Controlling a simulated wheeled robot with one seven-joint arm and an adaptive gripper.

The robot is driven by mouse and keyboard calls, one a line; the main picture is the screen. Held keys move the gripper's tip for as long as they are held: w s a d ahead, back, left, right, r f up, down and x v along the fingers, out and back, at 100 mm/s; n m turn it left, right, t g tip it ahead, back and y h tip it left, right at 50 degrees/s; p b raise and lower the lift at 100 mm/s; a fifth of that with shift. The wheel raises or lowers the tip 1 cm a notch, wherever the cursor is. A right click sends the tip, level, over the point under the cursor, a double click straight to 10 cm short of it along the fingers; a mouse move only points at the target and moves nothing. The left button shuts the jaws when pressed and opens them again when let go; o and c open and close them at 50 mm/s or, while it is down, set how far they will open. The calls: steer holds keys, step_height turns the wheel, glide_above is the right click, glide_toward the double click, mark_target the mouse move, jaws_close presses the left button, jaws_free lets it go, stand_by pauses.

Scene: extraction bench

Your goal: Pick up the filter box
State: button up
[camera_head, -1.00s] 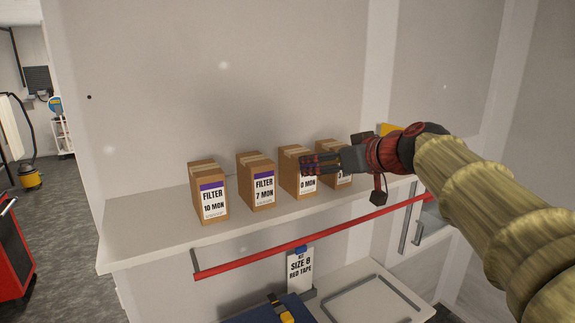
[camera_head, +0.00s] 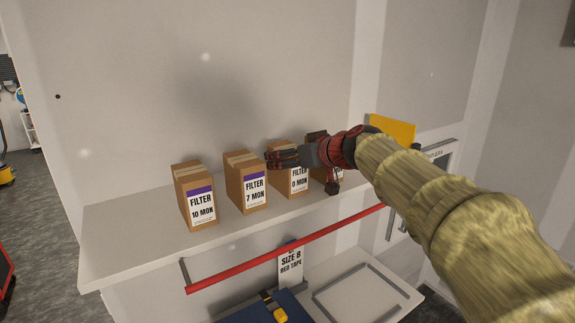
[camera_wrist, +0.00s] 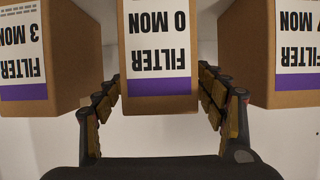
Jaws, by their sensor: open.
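Several brown filter boxes stand upright in a row on a white shelf (camera_head: 125,235). From left, the head view shows the 10 MON box (camera_head: 197,205), the 7 MON box (camera_head: 247,186) and the 0 MON box (camera_head: 298,183). A further box is mostly hidden behind my wrist; the wrist view shows a 3 MON box (camera_wrist: 68,60). My gripper (camera_head: 276,158) is in front of the upper part of the 0 MON box. In the wrist view, my fingers are open on either side of the 0 MON box (camera_wrist: 160,102), apparently not closed on it.
The 7 MON box (camera_wrist: 297,98) is close to one finger in the wrist view. A red bar (camera_head: 285,247) runs along the shelf front, above a hanging SIZE 8 RED TAPE sign (camera_head: 290,266). A yellow panel (camera_head: 393,130) is behind my arm. The left shelf end is clear.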

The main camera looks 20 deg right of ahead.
steer(key=shift+w+a+f, duration=0.1)
steer(key=shift+w+f, duration=0.1)
steer(key=shift+w, duration=0.15)
steer(key=shift+s, duration=0.1)
steer(key=shift+c, duration=0.6)
steer(key=c, duration=1.1)
steer(key=shift+c, duration=0.7)
steer(key=shift+r, duration=0.1)
